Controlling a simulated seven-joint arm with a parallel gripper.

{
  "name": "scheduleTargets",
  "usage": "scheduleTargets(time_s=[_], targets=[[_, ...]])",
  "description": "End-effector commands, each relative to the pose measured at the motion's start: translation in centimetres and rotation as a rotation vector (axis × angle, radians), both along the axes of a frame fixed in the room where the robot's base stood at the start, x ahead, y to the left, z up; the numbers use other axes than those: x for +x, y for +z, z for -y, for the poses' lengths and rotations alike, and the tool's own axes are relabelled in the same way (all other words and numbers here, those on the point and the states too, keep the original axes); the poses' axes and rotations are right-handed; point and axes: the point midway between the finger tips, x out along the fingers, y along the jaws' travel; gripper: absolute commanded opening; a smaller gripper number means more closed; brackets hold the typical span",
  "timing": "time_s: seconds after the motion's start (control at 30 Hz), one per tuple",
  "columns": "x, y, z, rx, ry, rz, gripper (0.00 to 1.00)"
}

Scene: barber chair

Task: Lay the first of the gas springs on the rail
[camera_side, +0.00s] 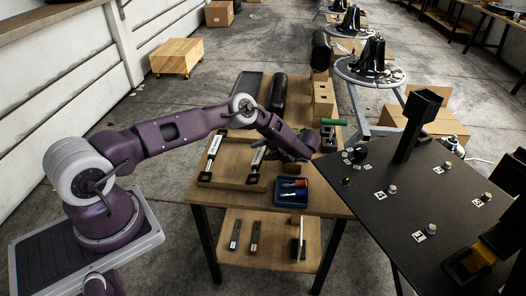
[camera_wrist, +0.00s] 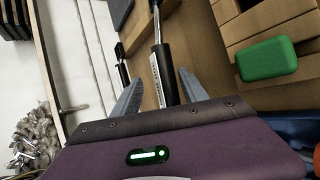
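Two gas springs lie on a low wooden rack (camera_side: 230,184) on the table. The left spring (camera_side: 213,148) has a white body and dark ends; the right spring (camera_side: 258,158) lies beside my gripper (camera_side: 284,153). In the wrist view, a gas spring (camera_wrist: 163,72) with a black body, white lettering and a silver rod lies between the two grey fingers of my gripper (camera_wrist: 160,80). The fingers are apart, with gaps to the spring on both sides. Part of another spring (camera_wrist: 123,73) shows further left. I cannot tell which part is the rail.
A blue tray (camera_side: 279,200) with orange-handled tools stands at the table's front right. A green block (camera_wrist: 267,59) sits right of the fingers; wooden blocks (camera_side: 324,100) stand behind. A dark plate with numbered studs (camera_side: 410,205) is to the right.

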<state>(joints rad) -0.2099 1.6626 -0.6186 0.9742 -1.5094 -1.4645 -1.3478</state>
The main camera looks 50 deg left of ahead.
Motion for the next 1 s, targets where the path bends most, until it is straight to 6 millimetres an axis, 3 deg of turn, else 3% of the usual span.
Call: scheduleTargets(time_s=[0.3,0.63,1.0], targets=[[-0.4,-0.5,0.7,-0.001,-0.012,-0.017,0.51],[0.6,3.7,5.0,-0.001,-0.007,-0.005,0.51],[0.7,4.4,5.5,0.000,-0.001,-0.001,0.51]])
